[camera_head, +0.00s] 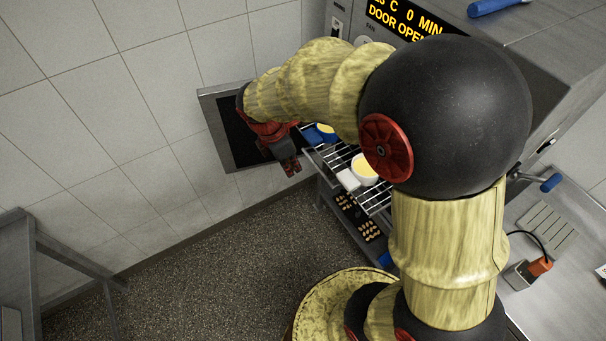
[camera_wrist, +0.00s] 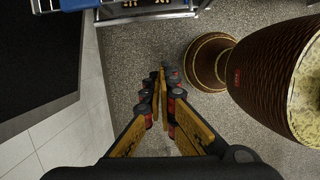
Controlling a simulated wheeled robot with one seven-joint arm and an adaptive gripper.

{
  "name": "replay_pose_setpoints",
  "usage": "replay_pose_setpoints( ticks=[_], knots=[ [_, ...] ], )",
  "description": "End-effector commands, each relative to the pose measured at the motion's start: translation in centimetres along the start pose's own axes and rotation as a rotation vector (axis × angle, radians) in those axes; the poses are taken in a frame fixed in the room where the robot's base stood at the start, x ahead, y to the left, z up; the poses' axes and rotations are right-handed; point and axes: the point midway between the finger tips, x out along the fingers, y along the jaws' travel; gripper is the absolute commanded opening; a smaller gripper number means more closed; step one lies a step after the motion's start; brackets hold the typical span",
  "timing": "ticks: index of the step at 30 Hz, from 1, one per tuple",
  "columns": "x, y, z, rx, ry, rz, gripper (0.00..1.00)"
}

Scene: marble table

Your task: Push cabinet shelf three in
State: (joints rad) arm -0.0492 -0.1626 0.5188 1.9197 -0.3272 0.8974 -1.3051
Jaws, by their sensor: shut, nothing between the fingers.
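A wire rack shelf (camera_head: 378,200) juts out of the oven-like cabinet (camera_head: 347,18) in the head view, partly hidden behind my arm. It carries a white bowl with yellow contents (camera_head: 364,171), a white block (camera_head: 348,180) and a blue item (camera_head: 322,133). A lower dark tray (camera_head: 357,219) holds small pale pieces. I cannot tell which level is shelf three. My gripper (camera_head: 290,166) is shut and empty, left of the rack's outer end and apart from it. In the wrist view my gripper (camera_wrist: 162,75) points over the floor, with a rack edge (camera_wrist: 150,14) at the top.
The open cabinet door (camera_head: 215,105) stands at the left against the tiled wall, close to my gripper. A metal frame (camera_head: 22,262) is at far left. A steel counter (camera_head: 570,255) is at right. Speckled floor (camera_head: 190,270) is clear in front.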

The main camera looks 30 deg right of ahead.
Motion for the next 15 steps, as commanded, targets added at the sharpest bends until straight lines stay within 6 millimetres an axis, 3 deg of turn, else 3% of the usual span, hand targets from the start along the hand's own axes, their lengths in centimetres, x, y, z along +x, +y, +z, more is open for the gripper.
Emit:
replay_pose_setpoints(
  ticks=[8,15],
  knots=[
    [1.9,-0.1,0.0,-0.044,0.001,-0.003,0.0],
    [6.6,-0.1,-0.1,-0.043,0.001,-0.004,0.0]
  ],
)
